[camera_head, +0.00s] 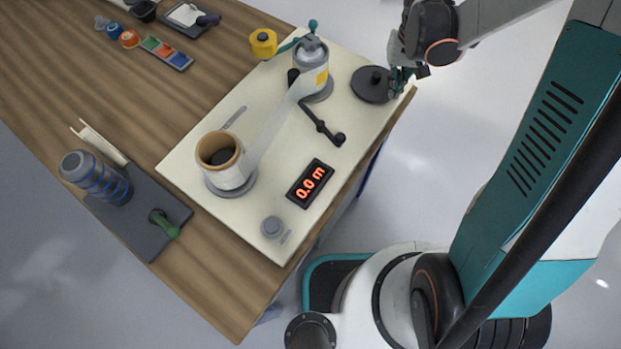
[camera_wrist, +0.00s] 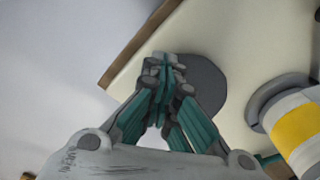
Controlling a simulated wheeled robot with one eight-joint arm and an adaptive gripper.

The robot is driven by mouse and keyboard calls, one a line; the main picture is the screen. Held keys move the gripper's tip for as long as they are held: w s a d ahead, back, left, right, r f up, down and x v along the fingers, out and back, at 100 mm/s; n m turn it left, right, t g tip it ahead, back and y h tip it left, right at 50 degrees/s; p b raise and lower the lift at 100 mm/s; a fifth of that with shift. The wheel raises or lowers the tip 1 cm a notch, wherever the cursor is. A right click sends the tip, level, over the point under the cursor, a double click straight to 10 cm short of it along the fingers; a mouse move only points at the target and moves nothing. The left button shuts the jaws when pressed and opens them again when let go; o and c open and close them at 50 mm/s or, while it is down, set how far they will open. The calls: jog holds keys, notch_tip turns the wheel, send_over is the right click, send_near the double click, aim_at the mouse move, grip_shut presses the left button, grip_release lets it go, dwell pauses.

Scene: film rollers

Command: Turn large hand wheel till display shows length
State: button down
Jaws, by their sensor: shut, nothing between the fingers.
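A dark round wheel (camera_head: 368,88) with a small upright knob lies flat at the far right corner of the cream board. It looks like the large hand wheel. My gripper (camera_head: 397,88) is shut and empty at the wheel's right edge. In the wrist view, my fingertips (camera_wrist: 165,62) are together over the left rim of the dark disc (camera_wrist: 212,85); I cannot tell whether they touch it. The black display (camera_head: 310,184) near the board's front edge reads "0.0 m" in red.
A pale band (camera_head: 275,125) runs between a tan-rimmed spool (camera_head: 218,152) and a grey roller (camera_head: 312,75). A grey knob (camera_head: 271,227) is near the front. A yellow piece (camera_head: 263,43) is at the back.

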jog(key=shift+w+d, duration=0.2)
jog(key=shift+w+d, duration=0.4)
jog(key=shift+w, duration=0.2)
jog(key=shift+w+d, duration=0.35)
jog(key=shift+w, duration=0.2)
jog(key=shift+w+d, duration=0.15)
jog(key=shift+w, duration=1.25)
